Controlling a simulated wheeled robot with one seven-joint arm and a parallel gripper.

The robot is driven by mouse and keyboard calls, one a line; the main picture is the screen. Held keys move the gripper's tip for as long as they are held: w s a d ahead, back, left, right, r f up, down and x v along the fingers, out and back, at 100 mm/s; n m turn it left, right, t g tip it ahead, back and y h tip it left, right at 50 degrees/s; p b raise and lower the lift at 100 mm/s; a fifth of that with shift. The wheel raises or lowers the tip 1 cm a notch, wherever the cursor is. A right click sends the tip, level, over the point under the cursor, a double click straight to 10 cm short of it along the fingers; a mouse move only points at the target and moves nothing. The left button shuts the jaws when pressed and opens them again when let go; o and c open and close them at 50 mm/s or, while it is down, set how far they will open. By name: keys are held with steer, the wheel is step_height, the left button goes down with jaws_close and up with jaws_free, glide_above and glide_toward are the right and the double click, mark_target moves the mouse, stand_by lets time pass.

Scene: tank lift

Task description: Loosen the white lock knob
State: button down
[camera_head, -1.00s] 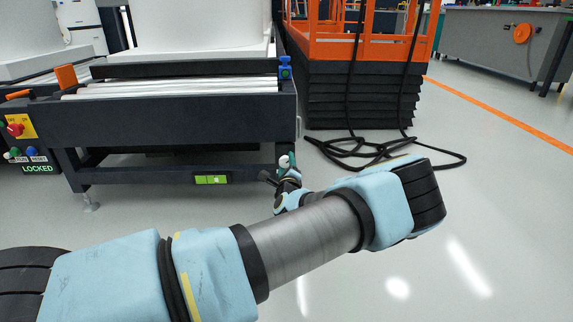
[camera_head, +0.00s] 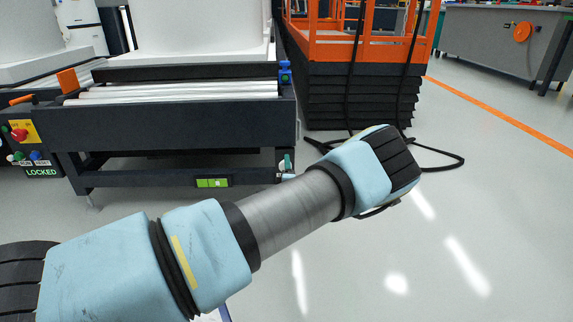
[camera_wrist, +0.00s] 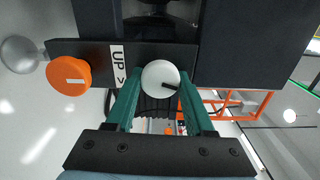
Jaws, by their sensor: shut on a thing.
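The white lock knob (camera_wrist: 158,73) is round with a short dark mark on its lower right. It sits in the middle of the wrist view in front of a dark bracket. My gripper (camera_wrist: 161,84) has its two green fingers on either side of the knob and is shut on it. In the head view, only a small green finger part (camera_head: 288,161) shows near the right end of the dark conveyor frame (camera_head: 190,125). My arm hides most of the gripper and the knob there.
An orange knob (camera_wrist: 68,75) with a white mark and a label reading "UP" (camera_wrist: 118,65) are left of the white knob. A grey ball (camera_wrist: 19,55) is at far left. The orange lift (camera_head: 335,47) stands behind, with black cables on the floor. Floor at right is clear.

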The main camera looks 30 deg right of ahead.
steer(key=n+p, duration=0.1)
steer(key=n, duration=0.2)
steer(key=n+p, duration=0.2)
steer(key=n, duration=0.1)
steer(key=shift+a+r+n, duration=0.1)
steer(key=shift+r+n, duration=0.1)
steer(key=shift+n, duration=0.1)
steer(key=n+p, duration=0.1)
steer(key=n, duration=0.3)
steer(key=shift+n+p, duration=0.3)
steer(key=shift+p, duration=0.1)
steer(key=shift+f, duration=0.1)
steer(key=shift+c, duration=1.3)
jaws_free()
steer(key=p+v, duration=0.4)
steer(key=v, duration=0.6)
steer(key=shift+s+a, duration=0.2)
steer(key=shift+s, duration=0.1)
